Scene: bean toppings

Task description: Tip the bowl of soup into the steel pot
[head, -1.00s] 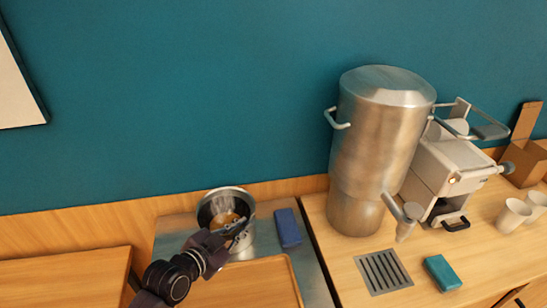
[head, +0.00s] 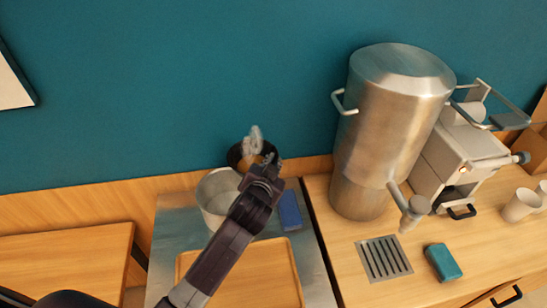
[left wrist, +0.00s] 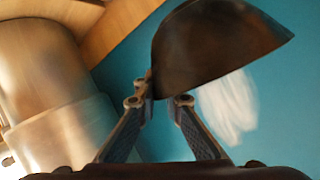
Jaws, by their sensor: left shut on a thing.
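The dark bowl (head: 235,156) is in my left gripper (head: 269,163), which is shut on its rim. It is raised behind and to the right of the steel pot (head: 215,198). Brownish soup shows in the bowl, with pale steam above it. My gripper hides part of the bowl. The pot stands upright on the metal counter, its inside looking pale grey. In the left wrist view the bowl (left wrist: 215,45) shows its dark outer side between and beyond my fingers (left wrist: 157,101). My right gripper is not in view.
A blue block (head: 289,210) lies right of the pot. A wooden tray (head: 250,283) lies in front. A tall steel urn (head: 385,130) and a white machine (head: 455,160) stand to the right. A teal wall is close behind.

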